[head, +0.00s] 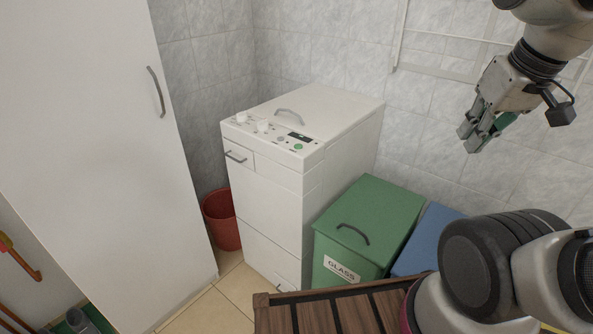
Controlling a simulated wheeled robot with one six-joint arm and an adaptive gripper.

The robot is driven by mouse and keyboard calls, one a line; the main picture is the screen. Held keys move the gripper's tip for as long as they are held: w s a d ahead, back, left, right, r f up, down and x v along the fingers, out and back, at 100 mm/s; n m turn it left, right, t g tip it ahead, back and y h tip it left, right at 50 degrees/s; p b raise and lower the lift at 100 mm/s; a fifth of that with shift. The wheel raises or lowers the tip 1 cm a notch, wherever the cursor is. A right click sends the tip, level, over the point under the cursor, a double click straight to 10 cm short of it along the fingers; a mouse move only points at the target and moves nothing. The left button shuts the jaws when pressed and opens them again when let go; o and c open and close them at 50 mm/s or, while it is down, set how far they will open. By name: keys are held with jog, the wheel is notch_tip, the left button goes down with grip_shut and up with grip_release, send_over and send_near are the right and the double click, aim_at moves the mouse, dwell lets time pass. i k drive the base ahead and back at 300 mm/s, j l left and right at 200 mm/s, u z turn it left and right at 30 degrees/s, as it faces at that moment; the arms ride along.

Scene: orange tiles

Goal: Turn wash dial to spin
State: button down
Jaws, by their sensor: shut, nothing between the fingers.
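The white top-loading washing machine (290,170) stands in the corner at the middle of the head view. Its control panel runs along the front of the top, with two white knobs, a small dark display (299,137) and a green button (298,147). One dial (241,117) is at the panel's left end and the other dial (262,125) is just right of it. Their markings are too small to read. My gripper (472,141) is shut and empty, in the air at the upper right, well apart from the machine and pointing down.
A green bin labelled GLASS (372,215) and a blue bin (428,235) stand right of the machine. A red bucket (222,220) is at its left. A tall white cabinet (100,130) fills the left. Slatted wood (338,312) lies in front. Space above the machine is clear.

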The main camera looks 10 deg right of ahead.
aim_at(241, 117)
jog(key=i+j+u, duration=0.6)
jog(key=u, duration=0.2)
jog(key=i+j, duration=0.05)
jog(key=j, duration=0.05)
